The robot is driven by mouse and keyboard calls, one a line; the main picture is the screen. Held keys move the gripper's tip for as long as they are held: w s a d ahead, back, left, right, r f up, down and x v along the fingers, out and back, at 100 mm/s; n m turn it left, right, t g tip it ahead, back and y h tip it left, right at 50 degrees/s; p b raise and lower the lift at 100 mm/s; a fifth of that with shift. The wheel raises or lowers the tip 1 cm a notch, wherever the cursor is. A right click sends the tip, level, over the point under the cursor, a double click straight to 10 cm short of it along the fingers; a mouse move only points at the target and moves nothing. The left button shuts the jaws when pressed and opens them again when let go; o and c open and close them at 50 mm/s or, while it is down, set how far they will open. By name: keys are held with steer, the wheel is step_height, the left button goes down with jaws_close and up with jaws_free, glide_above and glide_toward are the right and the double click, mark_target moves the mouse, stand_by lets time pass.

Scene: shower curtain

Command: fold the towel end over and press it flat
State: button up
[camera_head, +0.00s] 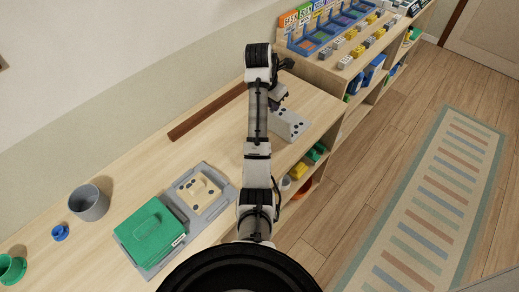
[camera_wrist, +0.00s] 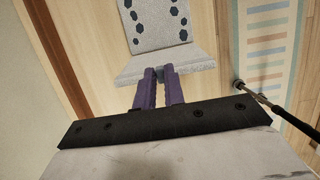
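I cannot make out a towel in either view. A grey block with dark spots (camera_head: 288,124) stands on the wooden counter below my gripper (camera_head: 280,98) in the head view. In the wrist view the block (camera_wrist: 160,25) has dark hexagonal marks and a pale flange at its near edge. My gripper's two purple fingers (camera_wrist: 160,72) are close together with a narrow gap, their tips overlapping the flange in the picture. Whether they touch or hold it is hidden. A green, flat, slab-like thing (camera_head: 150,234) with a white label lies at the left on a grey tray.
A beige plate with dark spots (camera_head: 200,190) sits in a grey tray beside the green slab. A grey cup (camera_head: 90,203), a blue ring (camera_head: 60,233) and a green cup (camera_head: 12,269) stand at left. A brown strip (camera_head: 207,112) lies along the wall. Colored bins (camera_head: 325,35) stand behind.

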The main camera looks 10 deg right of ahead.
steer(key=shift+w, duration=0.15)
steer(key=shift+w+d+r, duration=0.3)
steer(key=shift+w+d, duration=0.05)
steer(key=shift+d, duration=0.15)
steer(key=w+d+g+y, duration=0.2)
steer(key=d, duration=0.1)
steer(key=shift+w+f+y, duration=0.1)
steer(key=shift+f+y, duration=0.1)
steer(key=shift+y, duration=0.2)
steer(key=shift+w, duration=0.15)
